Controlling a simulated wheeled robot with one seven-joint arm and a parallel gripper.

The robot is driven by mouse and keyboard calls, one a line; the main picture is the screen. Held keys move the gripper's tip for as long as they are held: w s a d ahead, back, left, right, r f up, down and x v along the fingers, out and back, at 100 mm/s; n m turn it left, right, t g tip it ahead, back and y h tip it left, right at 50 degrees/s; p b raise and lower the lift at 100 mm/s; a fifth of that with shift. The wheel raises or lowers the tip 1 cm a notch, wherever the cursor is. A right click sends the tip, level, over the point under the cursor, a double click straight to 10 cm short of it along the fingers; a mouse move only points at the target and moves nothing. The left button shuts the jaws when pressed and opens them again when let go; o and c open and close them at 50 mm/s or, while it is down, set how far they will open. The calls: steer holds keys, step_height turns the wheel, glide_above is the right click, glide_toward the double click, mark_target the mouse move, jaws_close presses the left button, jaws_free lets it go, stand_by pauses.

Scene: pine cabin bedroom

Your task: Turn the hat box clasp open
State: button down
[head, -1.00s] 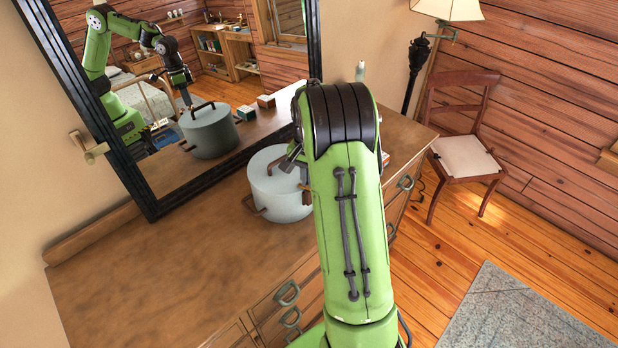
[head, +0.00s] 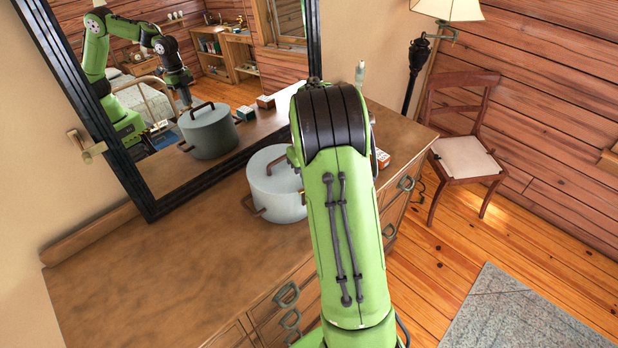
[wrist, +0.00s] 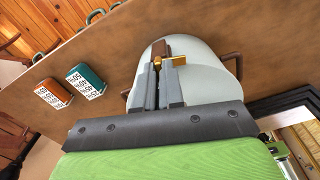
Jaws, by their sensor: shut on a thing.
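The hat box (head: 270,200) is a round, pale grey-blue box with brown handles, standing on the dresser top beside the mirror. In the wrist view the hat box (wrist: 205,80) lies beyond my fingers. The gold clasp (wrist: 173,61) shows at my fingertips, next to a brown strip. My gripper (wrist: 160,68) has its fingers close together, shut on the clasp. Part of the clasp is hidden between the fingers. In the head view my arm covers the right side of the box and my fingers; only a sliver of gold shows beside the arm.
The dresser (head: 150,270) has clear room left of the box. A black-framed mirror (head: 165,207) stands behind it and reflects my arm and the box. An orange box (wrist: 54,93) and a teal box (wrist: 86,81) lie nearby. A chair (head: 465,155) stands right.

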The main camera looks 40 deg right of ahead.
steer(key=shift+n, duration=1.1)
steer(key=c, duration=1.2)
jaws_free()
steer(key=shift+c, duration=0.2)
step_height(320, 180, up, 16)
steer(key=p, duration=0.1)
steer(key=shift+p, duration=0.4)
steer(key=shift+f, duration=0.15)
